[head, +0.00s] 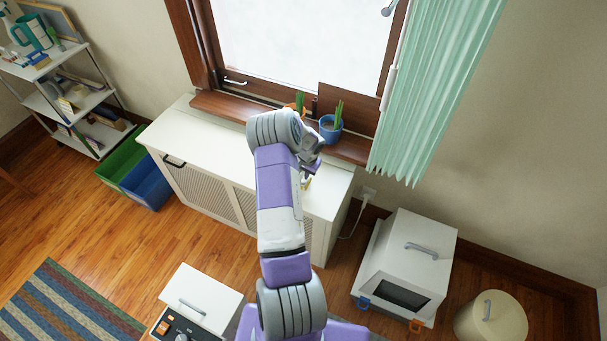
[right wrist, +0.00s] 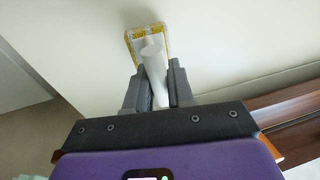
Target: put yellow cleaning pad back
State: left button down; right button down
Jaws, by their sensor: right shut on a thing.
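The yellow cleaning pad (right wrist: 146,35) shows in the right wrist view as a pale pad with a yellow border, carrying a white handle (right wrist: 153,65). My right gripper (right wrist: 157,88) is shut on this handle, with a finger on each side. In the head view my right arm reaches over the white radiator cabinet, and the right gripper (head: 307,170) is at its right part, largely hidden by my own wrist. Whether the pad touches the white surface behind it, I cannot tell. My left gripper is not in view.
The white cabinet (head: 200,135) stands below the window; its left top is clear. A blue pot (head: 330,130) with a green plant stands on the brown sill beside my wrist. A green curtain (head: 430,90) hangs at right. A shelf (head: 60,70) with cleaning things stands at far left.

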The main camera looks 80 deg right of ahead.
aim_at(307, 184)
jog(key=shift+f, duration=0.25)
jog(key=shift+f, duration=0.15)
jog(key=c, duration=1)
grip_release()
jog(key=shift+r, duration=0.2)
jog(key=shift+r, duration=0.35)
jog(key=r+p, duration=0.1)
jog(key=r, duration=0.2)
jog(key=s+a+r+p, duration=0.1)
jog(key=r, duration=0.3)
jog(key=r+p, duration=0.1)
jog(key=r, duration=0.3)
jog(key=shift+s+a+r, duration=0.1)
jog(key=shift+s+a, duration=0.2)
jog(key=shift+a, duration=0.1)
